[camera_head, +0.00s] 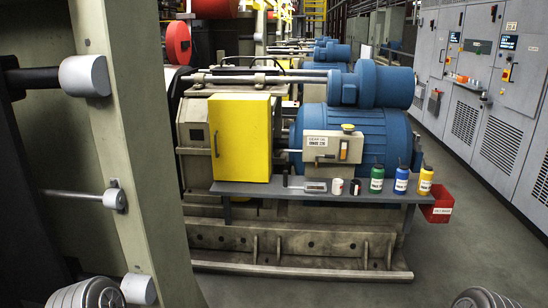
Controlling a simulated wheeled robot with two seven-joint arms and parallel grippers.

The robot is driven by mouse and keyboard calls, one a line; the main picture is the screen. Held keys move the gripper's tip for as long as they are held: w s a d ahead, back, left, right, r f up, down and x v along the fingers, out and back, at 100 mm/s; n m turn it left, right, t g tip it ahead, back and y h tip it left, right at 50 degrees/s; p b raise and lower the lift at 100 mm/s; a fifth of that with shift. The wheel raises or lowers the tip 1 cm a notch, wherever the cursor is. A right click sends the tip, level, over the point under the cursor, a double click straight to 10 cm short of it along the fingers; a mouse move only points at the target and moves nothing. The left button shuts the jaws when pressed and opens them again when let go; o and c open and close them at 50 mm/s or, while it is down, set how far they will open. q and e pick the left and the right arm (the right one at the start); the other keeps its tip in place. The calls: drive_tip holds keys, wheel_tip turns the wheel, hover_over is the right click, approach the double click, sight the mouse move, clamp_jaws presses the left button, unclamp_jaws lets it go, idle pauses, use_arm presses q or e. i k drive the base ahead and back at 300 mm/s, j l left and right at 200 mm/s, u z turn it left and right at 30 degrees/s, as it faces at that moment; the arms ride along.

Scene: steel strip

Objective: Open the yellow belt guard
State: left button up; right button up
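The yellow belt guard (240,138) is a box-like cover left of the middle in the head view. Its broad flat front faces me and looks shut, with a small dark handle or latch on its left side. It sits against the grey machine body, left of the big blue motor (372,132). Only rounded ribbed parts that look like my arms show at the bottom left and bottom right edges. Neither of my grippers is in view.
A grey shelf (300,191) below the guard carries several bottles, including a green bottle (377,180), and cans. A red bin (438,205) hangs at its right end. A large beige post (125,150) stands at the left. Grey cabinets (490,90) line the right; the floor between is clear.

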sight(239, 128)
drive_tip(key=i, duration=1.2)
drive_tip(key=u, duration=0.4)
drive_tip(key=i+l+z, duration=0.2)
drive_tip(key=i, duration=0.25)
drive_tip(key=i+l+z, duration=0.15)
drive_tip(key=i, duration=0.3)
drive_tip(key=i+l+z, duration=0.2)
drive_tip(key=i, duration=0.25)
drive_tip(key=j, duration=0.1)
